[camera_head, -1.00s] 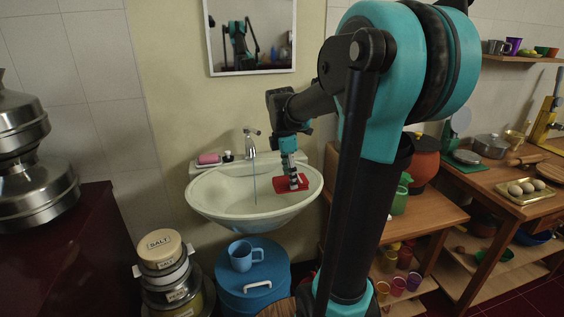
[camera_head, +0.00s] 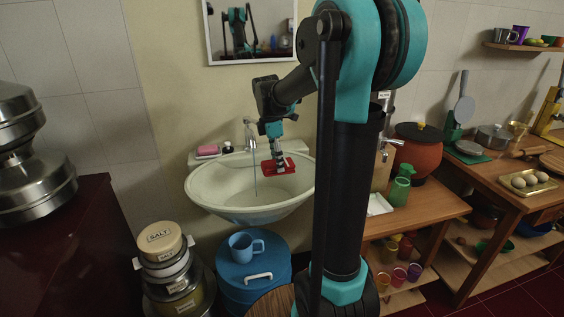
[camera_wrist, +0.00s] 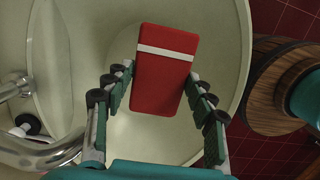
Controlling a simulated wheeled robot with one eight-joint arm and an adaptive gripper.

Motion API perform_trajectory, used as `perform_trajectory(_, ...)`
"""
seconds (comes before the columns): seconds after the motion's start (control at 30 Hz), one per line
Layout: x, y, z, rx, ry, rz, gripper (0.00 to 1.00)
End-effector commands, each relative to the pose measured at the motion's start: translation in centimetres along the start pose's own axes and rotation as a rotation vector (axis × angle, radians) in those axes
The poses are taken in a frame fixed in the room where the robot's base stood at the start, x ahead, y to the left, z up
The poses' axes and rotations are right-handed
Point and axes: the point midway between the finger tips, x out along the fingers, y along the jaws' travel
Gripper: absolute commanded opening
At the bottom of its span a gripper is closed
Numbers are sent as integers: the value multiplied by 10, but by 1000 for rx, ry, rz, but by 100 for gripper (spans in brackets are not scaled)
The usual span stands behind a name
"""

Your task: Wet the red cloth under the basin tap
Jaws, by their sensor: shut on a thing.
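The red cloth (camera_head: 278,168), a flat pad with a white stripe, is in my gripper (camera_head: 278,157) above the right part of the basin (camera_head: 208,207). In the wrist view the cloth (camera_wrist: 165,88) lies between my two green-and-grey fingers (camera_wrist: 158,95), with the pale bowl below it. The metal tap (camera_head: 250,135) stands at the basin's back; it also shows in the wrist view (camera_wrist: 45,155) at lower left. A thin bluish water stream (camera_head: 255,178) falls from the tap, left of the cloth. The cloth appears apart from the stream.
A pink soap (camera_head: 207,149) sits on the basin's back left. Below stands a blue drum (camera_head: 235,290) with a blue mug (camera_head: 246,246) on top. Stacked tins (camera_head: 160,240) are at left. A wooden table (camera_head: 430,212) with a green bottle stands at right.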

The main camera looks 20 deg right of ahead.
Motion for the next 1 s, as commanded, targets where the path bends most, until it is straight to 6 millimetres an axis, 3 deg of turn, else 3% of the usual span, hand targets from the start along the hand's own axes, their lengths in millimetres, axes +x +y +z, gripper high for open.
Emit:
perform_trajectory(0.7,10,58,-27,0,0,0,32)
perform_trajectory(1.0,12,70,-33,0,0,0,32)
